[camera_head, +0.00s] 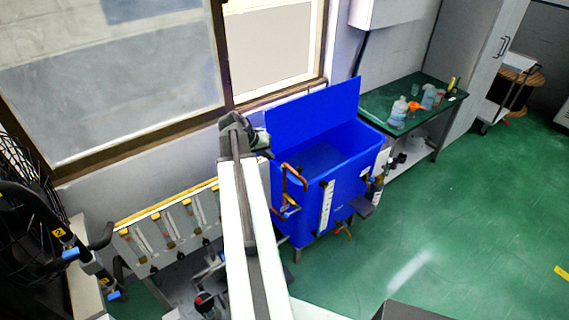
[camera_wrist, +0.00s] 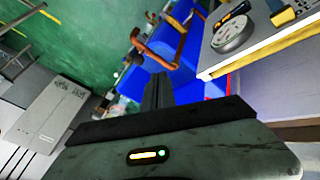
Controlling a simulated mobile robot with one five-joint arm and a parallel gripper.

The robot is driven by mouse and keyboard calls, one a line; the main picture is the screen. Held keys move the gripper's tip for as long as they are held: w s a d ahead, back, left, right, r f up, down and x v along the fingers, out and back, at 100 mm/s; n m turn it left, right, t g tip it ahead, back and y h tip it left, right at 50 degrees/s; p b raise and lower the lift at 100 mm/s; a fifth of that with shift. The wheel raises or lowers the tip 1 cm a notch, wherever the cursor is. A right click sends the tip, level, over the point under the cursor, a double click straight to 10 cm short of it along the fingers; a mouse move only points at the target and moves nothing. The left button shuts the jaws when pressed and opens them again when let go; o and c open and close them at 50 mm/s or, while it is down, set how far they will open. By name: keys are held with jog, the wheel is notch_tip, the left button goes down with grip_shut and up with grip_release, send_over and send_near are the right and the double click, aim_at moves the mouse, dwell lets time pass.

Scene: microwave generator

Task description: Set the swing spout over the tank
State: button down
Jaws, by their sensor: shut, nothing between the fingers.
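The blue tank (camera_head: 345,175) stands open-topped against the wall, with a raised blue panel at its back. A bent copper pipe, which looks like the swing spout (camera_head: 290,183), is at the tank's left front corner. I cannot tell whether its end lies over the tank's opening. My gripper (camera_head: 262,146) is in front of the window, left of the tank and close to the spout in the picture. In the wrist view my gripper (camera_wrist: 158,92) is shut and empty. The copper spout (camera_wrist: 162,52) appears just beyond its fingertips, apart from them as far as I can see, with blue tank parts behind.
A panel of flow tubes (camera_head: 170,230) stands left of my arm. A round gauge (camera_wrist: 233,33) is near my gripper at the upper right. A green bench (camera_head: 415,100) with bottles stands right of the tank.

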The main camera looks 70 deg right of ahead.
jog(key=b, duration=0.8)
send_near(295, 171)
jog(key=w+a+f, duration=0.1)
jog(key=w, duration=0.1)
jog(key=s, duration=0.1)
jog(key=s+d, duration=0.2)
jog(key=shift+s+f, duration=0.3)
jog(key=shift+f, duration=0.05)
jog(key=shift+s+a, duration=0.1)
jog(key=shift+a, duration=0.05)
